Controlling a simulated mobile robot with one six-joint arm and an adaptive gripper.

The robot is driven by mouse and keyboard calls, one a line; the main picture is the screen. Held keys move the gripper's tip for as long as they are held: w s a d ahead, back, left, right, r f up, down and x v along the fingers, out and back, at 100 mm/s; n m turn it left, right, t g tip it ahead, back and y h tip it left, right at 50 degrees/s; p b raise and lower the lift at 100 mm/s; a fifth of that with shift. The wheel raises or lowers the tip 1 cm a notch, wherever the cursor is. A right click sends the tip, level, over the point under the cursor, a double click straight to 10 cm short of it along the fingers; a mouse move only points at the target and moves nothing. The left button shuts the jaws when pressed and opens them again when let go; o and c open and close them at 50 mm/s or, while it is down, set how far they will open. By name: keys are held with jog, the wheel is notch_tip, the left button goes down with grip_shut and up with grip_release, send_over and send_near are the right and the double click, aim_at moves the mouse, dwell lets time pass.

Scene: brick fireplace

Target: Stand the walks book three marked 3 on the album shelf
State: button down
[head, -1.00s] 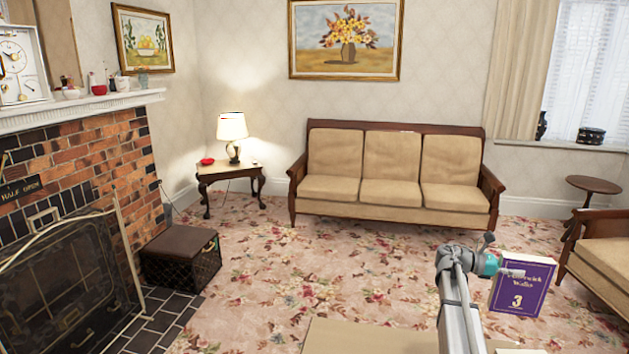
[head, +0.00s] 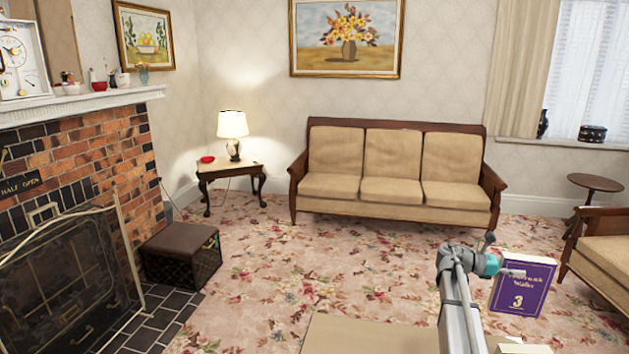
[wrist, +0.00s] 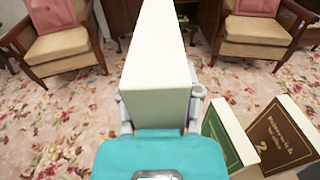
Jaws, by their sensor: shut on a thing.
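The purple walks book three (head: 525,292), with a gold frame and a 3 on its cover, is held upright in the air at the lower right of the head view. My gripper (head: 512,272) is shut on it, with a grey finger across the upper cover. In the wrist view the book's white page block (wrist: 158,70) stands between the fingers of my gripper (wrist: 158,108). A green book (wrist: 230,140) and a brown book marked 2 (wrist: 282,137) stand to its right, leaning. I cannot make out the album shelf for certain.
A pale beige surface (head: 385,338) lies at the bottom of the head view. An armchair (head: 605,250) is close to the book's right. A sofa (head: 390,190) stands at the back, and a brown box stool (head: 182,252) by the fireplace. Carpet between is clear.

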aim_at(507, 297)
jog(key=shift+f+b, duration=4.7)
jog(key=shift+f, duration=0.45)
notch_tip(507, 297, up, 37)
jog(key=p, duration=3.7)
jog(key=shift+a, duration=0.1)
